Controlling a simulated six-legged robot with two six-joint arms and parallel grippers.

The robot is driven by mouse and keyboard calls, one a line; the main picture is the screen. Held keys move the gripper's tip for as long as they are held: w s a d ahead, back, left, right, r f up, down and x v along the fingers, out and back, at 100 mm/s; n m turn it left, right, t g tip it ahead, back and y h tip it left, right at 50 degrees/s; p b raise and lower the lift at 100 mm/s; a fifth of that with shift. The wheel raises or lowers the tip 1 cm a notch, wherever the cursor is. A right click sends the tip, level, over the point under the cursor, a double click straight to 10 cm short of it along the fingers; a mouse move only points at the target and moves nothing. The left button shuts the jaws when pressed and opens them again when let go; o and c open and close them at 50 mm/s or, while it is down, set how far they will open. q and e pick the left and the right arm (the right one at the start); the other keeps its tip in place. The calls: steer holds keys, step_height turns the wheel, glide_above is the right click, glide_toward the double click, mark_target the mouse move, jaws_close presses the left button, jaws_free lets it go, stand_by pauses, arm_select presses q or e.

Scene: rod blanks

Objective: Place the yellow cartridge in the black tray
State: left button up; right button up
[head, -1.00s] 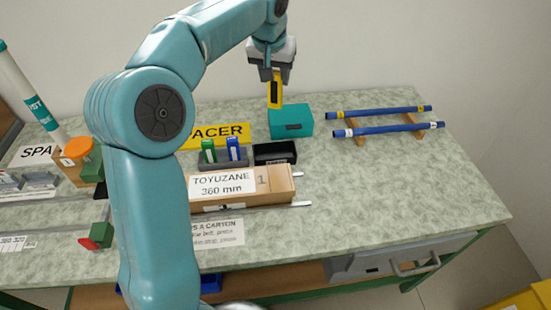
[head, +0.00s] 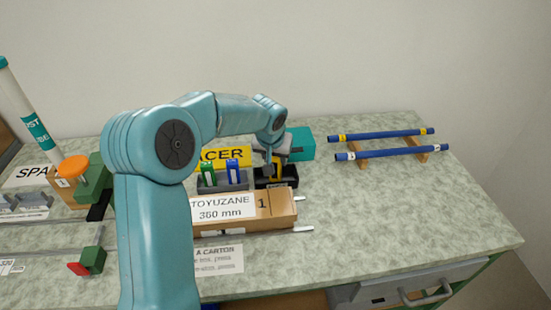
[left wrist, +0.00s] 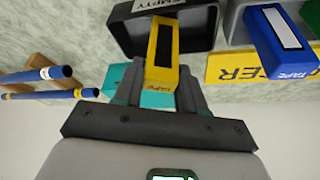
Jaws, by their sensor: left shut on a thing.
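The yellow cartridge (left wrist: 162,72) is between the fingers of my left gripper (left wrist: 160,92) in the left wrist view, with its far end over the black tray (left wrist: 127,30). In the head view my left gripper (head: 273,168) is low at the black tray (head: 276,182), and only a little yellow shows there. The gripper is shut on the cartridge. I cannot tell whether the cartridge touches the tray floor. The tray bears a label reading EMPTY in the left wrist view. My right gripper is not in view.
A grey holder (head: 222,182) with green and blue cartridges stands left of the tray. A teal box (head: 300,144) is behind it. A carton (head: 270,210) lies in front. Two blue rods (head: 390,135) rest on wooden supports at right. The bench's right front is clear.

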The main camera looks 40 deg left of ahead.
arm_select(q)
steer(key=shift+f, duration=0.15)
steer(key=shift+f, duration=0.25)
steer(key=o, duration=1.1)
steer(key=shift+r, duration=0.1)
steer(key=shift+c, duration=0.2)
steer(key=shift+r, duration=0.45)
steer(key=v, duration=1.1)
steer(key=shift+s+p, duration=0.2)
steer(key=shift+p, duration=0.1)
